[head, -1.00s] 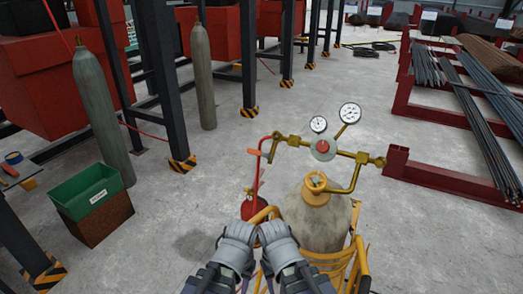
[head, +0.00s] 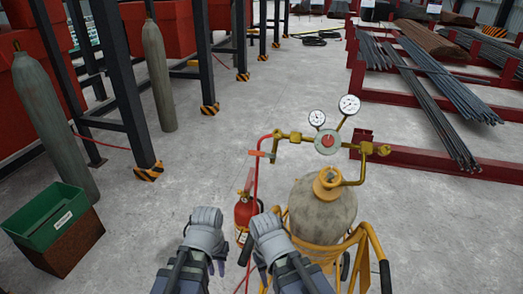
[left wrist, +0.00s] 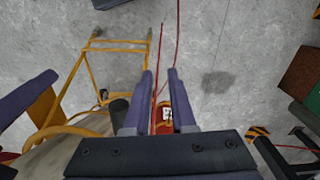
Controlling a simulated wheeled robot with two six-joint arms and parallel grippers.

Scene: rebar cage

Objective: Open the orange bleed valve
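A small orange-red lever (head: 262,153) sits at the left end of the brass manifold (head: 350,147), where a red hose runs down; I take it for the orange bleed valve. The manifold carries two white gauges and a round red-centred knob (head: 327,141) above a tan gas cylinder (head: 322,208). My left gripper (head: 207,217) is below and left of the lever, apart from it. In the left wrist view its two fingers (left wrist: 160,76) stand apart with nothing held between them.
A yellow cart frame (head: 377,255) holds the cylinder. A red fire extinguisher (head: 243,212) stands between my grippers and the cart. A green bin (head: 47,215) is at the left, near a grey cylinder (head: 52,125). Red rack beams (head: 430,160) lie right; open floor lies behind the manifold.

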